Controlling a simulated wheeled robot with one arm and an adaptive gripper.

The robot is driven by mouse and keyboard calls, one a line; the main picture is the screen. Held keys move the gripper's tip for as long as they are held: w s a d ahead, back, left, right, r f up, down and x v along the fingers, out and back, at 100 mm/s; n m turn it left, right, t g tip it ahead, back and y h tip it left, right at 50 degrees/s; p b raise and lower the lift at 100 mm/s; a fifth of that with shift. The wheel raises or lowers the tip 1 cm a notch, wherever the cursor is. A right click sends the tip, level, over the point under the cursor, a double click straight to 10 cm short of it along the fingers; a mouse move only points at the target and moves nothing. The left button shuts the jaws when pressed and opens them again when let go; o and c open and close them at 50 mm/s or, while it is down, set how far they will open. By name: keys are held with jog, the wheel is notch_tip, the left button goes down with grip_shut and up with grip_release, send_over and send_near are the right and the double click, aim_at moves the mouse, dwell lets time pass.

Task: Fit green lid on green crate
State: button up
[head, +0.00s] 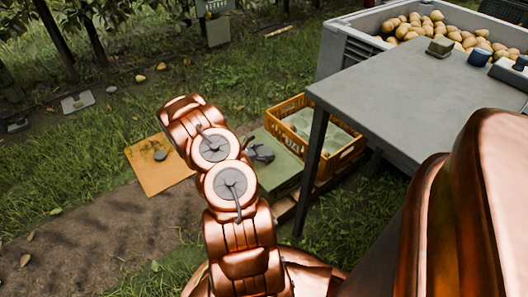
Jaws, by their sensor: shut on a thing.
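The green lid (280,172) shows as a flat green panel just right of my copper arm, close beside an orange crate. My gripper (261,153), small and dark, shows at the lid's upper left part and is shut on it. The arm hides the lid's left side. I cannot make out the green crate apart from the lid, nor tell whether the lid rests on it or is held above it.
An orange panel (150,178) with a grey knob lies on the ground at left.

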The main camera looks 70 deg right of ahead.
jog(key=shift+f, duration=0.3)
jog(key=o, duration=1)
jog(key=p+v, duration=0.4)
jog(key=v, duration=0.7)
dwell(0.6)
